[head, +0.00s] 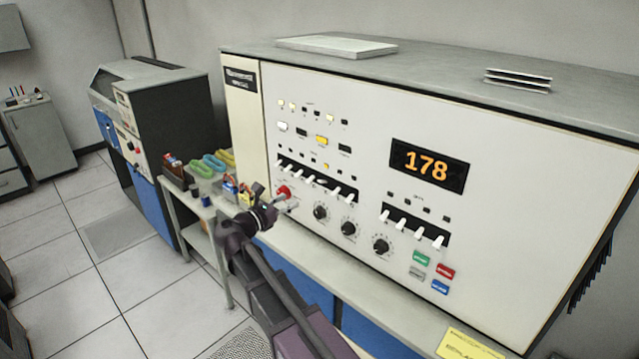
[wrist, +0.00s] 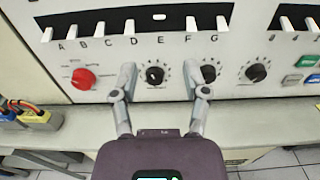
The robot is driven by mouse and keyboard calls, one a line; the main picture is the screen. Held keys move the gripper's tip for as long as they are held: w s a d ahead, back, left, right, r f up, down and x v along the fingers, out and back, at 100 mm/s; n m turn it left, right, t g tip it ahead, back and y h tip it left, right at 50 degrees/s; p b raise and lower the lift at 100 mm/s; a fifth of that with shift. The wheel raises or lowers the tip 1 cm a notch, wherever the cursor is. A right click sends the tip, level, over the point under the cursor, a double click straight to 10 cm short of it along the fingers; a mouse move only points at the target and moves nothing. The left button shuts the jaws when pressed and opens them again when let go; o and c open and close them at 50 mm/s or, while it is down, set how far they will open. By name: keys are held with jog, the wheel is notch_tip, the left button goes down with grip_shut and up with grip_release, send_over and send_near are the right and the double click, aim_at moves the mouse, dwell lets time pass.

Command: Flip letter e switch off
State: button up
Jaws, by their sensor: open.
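The letter e switch (wrist: 159,17) is a small white toggle in the black slot above the letter E in the wrist view. It looks short and nearly end-on, unlike its neighbours, whose white levers hang downward. Too little shows to tell its exact tilt. My gripper (wrist: 159,80) is open and empty below the switch row, its fingers either side of a black knob (wrist: 155,75) in the picture. I cannot tell whether they touch the panel. In the head view my gripper (head: 284,204) is at the panel's lower left, beneath the lettered switch row.
A red knob (wrist: 83,78) and another black knob (wrist: 203,74) sit under the row. A grey ledge (wrist: 260,115) runs below the panel. Coloured plugs (wrist: 35,113) stand at the left. A second switch group (head: 415,226) and coloured buttons (head: 444,271) are further right.

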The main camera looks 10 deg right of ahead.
aim_at(320, 181)
jog(key=shift+w+d, duration=0.1)
jog(key=shift+d, duration=0.05)
jog(key=x, duration=1.3)
jog(key=shift+w+d, duration=0.15)
jog(key=shift+d, duration=0.05)
jog(key=c, duration=0.8)
jog(key=shift+a, duration=0.15)
grip_shut()
